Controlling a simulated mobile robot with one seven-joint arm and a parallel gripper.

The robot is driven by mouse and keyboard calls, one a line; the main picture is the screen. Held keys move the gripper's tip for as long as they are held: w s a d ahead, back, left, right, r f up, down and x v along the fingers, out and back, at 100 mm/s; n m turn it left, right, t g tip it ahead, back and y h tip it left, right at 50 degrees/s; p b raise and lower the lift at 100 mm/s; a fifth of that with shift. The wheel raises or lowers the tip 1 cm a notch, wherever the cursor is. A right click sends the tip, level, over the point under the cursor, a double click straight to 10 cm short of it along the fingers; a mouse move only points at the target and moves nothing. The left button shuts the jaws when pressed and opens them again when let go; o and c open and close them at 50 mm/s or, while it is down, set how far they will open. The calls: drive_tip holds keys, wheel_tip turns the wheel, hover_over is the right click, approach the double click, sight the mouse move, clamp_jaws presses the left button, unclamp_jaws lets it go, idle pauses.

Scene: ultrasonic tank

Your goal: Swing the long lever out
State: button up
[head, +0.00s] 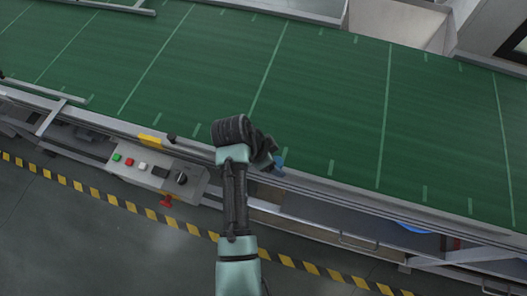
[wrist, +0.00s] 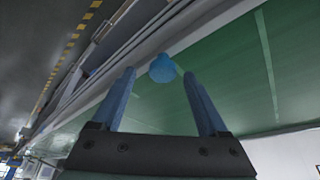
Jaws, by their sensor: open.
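A rounded blue knob (wrist: 162,68) shows in the wrist view at the conveyor's metal edge, just beyond and between the fingertips. I take it for the lever's end; the rest of the lever cannot be made out. My gripper (wrist: 158,76) is open, one finger on each side of the knob's line, and holds nothing. In the head view my gripper (head: 273,157) is over the conveyor's near rail, mostly hidden by my wrist. A small blue patch (head: 279,162) shows there; I cannot tell whether it is the knob or a finger.
A green conveyor belt (head: 320,95) with pale cross lines fills the middle, bordered by a metal rail (head: 375,193). A control box (head: 150,172) with coloured buttons and a black dial is at the left front. Yellow-black floor tape (head: 100,200) runs along the open floor.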

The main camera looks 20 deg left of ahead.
drive_tip(key=b+v, duration=0.2)
drive_tip(key=v, duration=0.9)
drive_tip(key=shift+r, duration=0.25)
drive_tip(key=shift+s, duration=0.15)
